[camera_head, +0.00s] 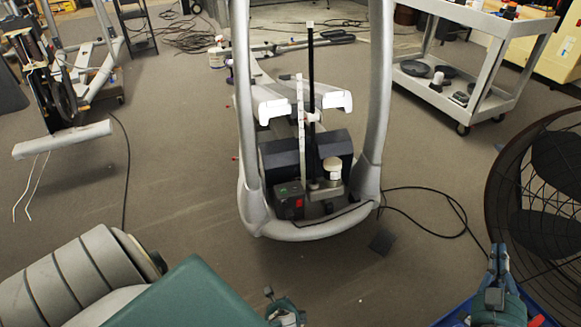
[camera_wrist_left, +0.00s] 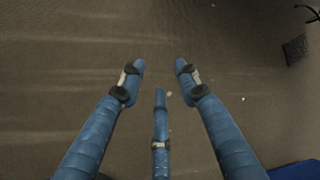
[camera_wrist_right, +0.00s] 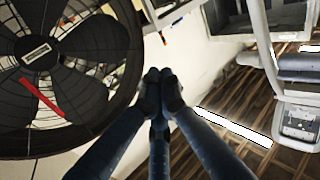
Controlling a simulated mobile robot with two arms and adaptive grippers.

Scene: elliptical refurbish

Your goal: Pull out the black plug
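The elliptical machine (camera_head: 300,232) has a grey frame and stands at the centre of the head view. A black cord (camera_head: 440,192) runs from its right front corner across the floor. The black plug is too small to pick out at the cord's machine end. My left gripper (camera_wrist_left: 158,72) is open and empty over bare floor; in the head view it shows only partly at the bottom edge. My right gripper (camera_wrist_right: 160,76) has its fingers together with nothing seen between them.
A flat black square (camera_head: 381,242) lies on the floor by the machine's front right; it also shows in the left wrist view (camera_wrist_left: 296,49). A large black fan (camera_head: 545,190) stands close to my right gripper. A grey cart (camera_head: 485,85) is behind. Floor before the machine is mostly clear.

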